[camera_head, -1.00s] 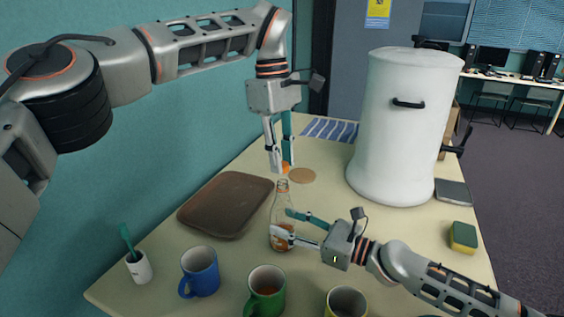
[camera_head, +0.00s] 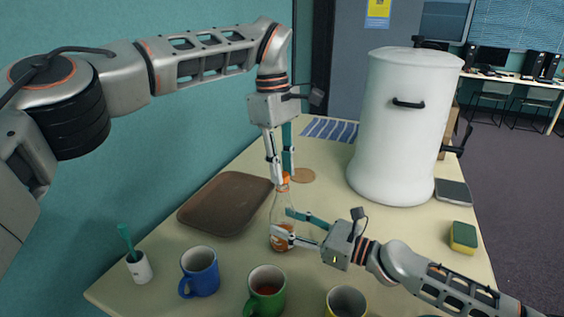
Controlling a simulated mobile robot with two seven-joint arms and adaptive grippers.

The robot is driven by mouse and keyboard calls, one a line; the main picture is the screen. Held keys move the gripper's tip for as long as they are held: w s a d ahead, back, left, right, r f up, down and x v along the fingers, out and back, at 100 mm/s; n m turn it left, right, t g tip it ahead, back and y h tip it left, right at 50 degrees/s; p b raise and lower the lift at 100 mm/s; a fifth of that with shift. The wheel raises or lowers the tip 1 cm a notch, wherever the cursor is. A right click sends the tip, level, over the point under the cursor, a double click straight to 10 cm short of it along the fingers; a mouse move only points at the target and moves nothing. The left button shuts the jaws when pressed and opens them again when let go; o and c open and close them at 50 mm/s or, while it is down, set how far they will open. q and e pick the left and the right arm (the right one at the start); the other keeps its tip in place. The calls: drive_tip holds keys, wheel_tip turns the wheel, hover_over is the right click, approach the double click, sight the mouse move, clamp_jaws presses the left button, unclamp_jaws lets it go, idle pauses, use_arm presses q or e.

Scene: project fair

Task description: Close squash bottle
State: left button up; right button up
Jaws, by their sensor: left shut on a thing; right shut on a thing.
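The squash bottle (camera_head: 276,208) is clear with orange liquid low inside and stands upright on the table. My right gripper (camera_head: 283,224) is shut on the bottle's body from the right. My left gripper (camera_head: 282,179) points down from above and is shut on the orange cap (camera_head: 286,178). The cap is at the top of the bottle's neck; the fingers hide part of it, and I cannot tell whether it is screwed on.
A brown tray (camera_head: 208,226) lies left of the bottle, a cork coaster (camera_head: 304,176) behind it. Blue (camera_head: 200,275), green (camera_head: 252,298) and yellow-rimmed (camera_head: 343,303) mugs stand in front. A white urn (camera_head: 398,140) stands at back right, a sponge (camera_head: 463,237) at right.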

use_arm(q)
drive_tip(key=shift+f, duration=0.65)
idle(0.6)
drive_tip(key=m, duration=0.6)
drive_tip(key=shift+y, duration=0.3)
drive_tip(key=o, duration=0.7)
drive_tip(key=shift+d+r, duration=0.1)
drive_tip(key=shift+r, duration=2.15)
drive_tip(key=shift+c, duration=0.5)
